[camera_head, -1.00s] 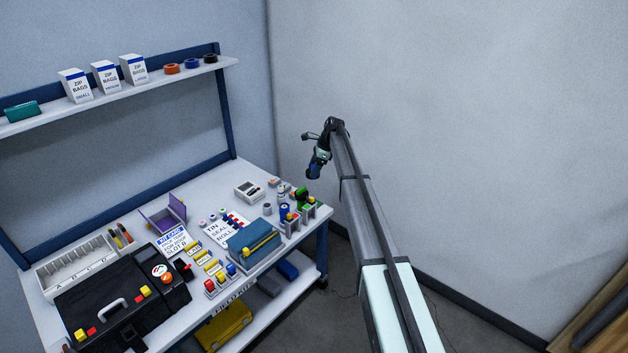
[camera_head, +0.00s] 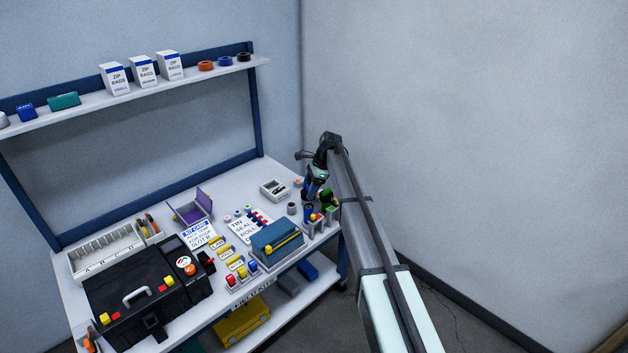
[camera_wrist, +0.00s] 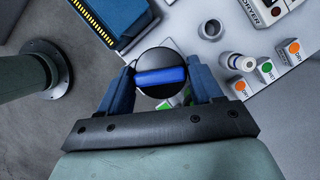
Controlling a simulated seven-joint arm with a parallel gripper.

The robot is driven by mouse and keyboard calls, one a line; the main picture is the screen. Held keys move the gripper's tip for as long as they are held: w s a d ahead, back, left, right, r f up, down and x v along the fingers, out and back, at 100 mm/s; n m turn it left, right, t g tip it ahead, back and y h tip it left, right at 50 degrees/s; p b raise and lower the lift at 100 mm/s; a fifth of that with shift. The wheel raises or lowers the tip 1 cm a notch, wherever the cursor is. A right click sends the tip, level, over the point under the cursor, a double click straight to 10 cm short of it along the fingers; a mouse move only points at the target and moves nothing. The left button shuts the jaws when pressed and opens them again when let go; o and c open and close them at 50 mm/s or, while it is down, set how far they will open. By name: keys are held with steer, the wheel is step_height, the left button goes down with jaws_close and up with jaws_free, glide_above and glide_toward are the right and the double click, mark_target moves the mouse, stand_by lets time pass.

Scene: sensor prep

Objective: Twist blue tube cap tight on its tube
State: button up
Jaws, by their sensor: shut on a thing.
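My gripper (camera_wrist: 160,85) is shut on the blue tube cap (camera_wrist: 158,72), a round black cap with a blue bar across its top. The cap sits between the two blue fingers in the wrist view. It hides whatever is directly under it, so I cannot tell whether it touches its tube. In the head view my gripper (camera_head: 309,196) is low over the right end of the bench, just above the blue tube (camera_head: 309,212). The gap between cap and tube is too small to make out there.
A green-topped tube (camera_head: 328,197) stands close on the right. The vortex device (camera_head: 274,190) and a dark blue box (camera_head: 277,240) are nearby. The bench's right edge is close.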

mark_target(307, 207)
steer(key=shift+w+f, duration=0.1)
steer(key=shift+f, duration=1.85)
steer(key=shift+f, duration=1.4)
stand_by(3.8)
steer(key=shift+m, duration=0.6)
steer(key=shift+m+t, duration=0.7)
steer(key=shift+m, duration=0.5)
